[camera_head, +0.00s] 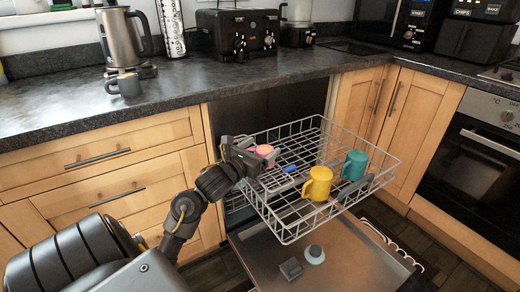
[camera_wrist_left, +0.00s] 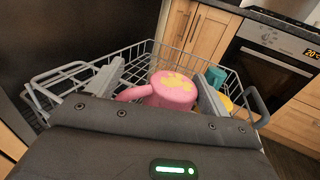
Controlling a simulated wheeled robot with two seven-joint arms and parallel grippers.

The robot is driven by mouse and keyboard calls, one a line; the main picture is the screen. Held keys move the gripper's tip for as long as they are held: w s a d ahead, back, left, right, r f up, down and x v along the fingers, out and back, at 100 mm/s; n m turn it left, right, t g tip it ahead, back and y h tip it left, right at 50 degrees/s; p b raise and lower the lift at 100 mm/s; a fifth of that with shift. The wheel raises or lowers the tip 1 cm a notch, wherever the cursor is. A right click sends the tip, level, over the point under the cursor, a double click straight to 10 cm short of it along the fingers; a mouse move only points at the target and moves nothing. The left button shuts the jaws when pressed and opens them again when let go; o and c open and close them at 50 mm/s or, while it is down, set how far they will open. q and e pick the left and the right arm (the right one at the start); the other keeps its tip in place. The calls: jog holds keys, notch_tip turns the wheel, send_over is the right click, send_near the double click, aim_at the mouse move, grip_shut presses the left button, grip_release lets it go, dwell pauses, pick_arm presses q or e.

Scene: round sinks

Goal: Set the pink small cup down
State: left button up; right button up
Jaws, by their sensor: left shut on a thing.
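A pink small cup (camera_wrist_left: 172,92) with a yellow pattern on its face is between the fingers of my left gripper (camera_wrist_left: 160,88). In the head view the pink cup (camera_head: 265,150) shows only in part, beside my left gripper (camera_head: 254,158), at the rear left of the dishwasher's wire rack (camera_head: 290,234). The gripper is shut on the cup. Whether the cup touches the rack wires cannot be told. My right gripper is not in view.
A yellow mug (camera_head: 318,184) and a teal mug (camera_head: 355,165) stand in the rack's right half. A blue item (camera_head: 290,168) lies near the middle. The open dishwasher door (camera_head: 335,268) is below. A grey mug (camera_head: 125,85) stands on the counter.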

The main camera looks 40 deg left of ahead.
pick_arm(q)
jog(key=o, duration=1.1)
jog(key=shift+c, duration=0.2)
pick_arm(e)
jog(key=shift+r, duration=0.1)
pick_arm(q)
jog(key=shift+r, duration=0.1)
jog(key=shift+r, duration=0.1)
jog(key=s+d+p, duration=0.1)
jog(key=s+p, duration=0.1)
jog(key=s, duration=1)
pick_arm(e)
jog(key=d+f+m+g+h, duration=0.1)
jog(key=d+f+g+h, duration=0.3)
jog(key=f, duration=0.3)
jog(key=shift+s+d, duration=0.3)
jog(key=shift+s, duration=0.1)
pick_arm(q)
jog(key=shift+d, duration=0.15)
